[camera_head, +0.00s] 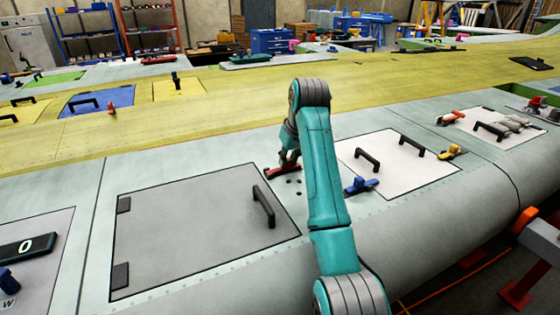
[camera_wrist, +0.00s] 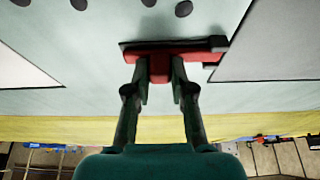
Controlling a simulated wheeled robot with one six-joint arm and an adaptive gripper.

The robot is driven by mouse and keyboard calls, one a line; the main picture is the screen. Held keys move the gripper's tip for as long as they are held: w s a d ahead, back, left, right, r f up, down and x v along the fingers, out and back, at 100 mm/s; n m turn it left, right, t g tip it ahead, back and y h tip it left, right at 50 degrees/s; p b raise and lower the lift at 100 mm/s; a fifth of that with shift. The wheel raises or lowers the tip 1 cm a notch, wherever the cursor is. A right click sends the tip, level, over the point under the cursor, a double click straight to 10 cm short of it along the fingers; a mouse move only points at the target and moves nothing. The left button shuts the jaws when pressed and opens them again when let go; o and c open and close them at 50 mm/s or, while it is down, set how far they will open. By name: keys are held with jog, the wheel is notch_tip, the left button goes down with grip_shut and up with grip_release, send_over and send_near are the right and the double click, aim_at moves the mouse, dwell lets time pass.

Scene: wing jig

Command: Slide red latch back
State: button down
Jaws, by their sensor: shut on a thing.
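The red latch (camera_head: 281,171) lies on the pale wing skin next to the upper right corner of a closed grey hatch panel (camera_head: 195,220). In the wrist view the red latch (camera_wrist: 195,56) lies across the picture, with a dark strip along it. My gripper (camera_head: 290,160) reaches down to the latch, and in the wrist view my gripper (camera_wrist: 160,72) has its two fingers on either side of the latch's middle red part, shut on it. In the head view my arm stands close to the latch, and the fingertips are small and partly hidden.
A blue latch (camera_head: 361,185) sits beside a white panel (camera_head: 395,165) with black handles, right of my arm. A black handle (camera_head: 263,206) stands on the grey hatch. Several dark holes (camera_wrist: 147,3) show in the skin near the red latch.

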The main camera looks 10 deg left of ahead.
aim_at(290, 159)
jog(key=c, duration=1)
grip_release()
jog(key=shift+w+d, duration=0.15)
jog(key=shift+d, duration=0.15)
jog(key=shift+r, duration=0.1)
notch_tip(290, 159, up, 10)
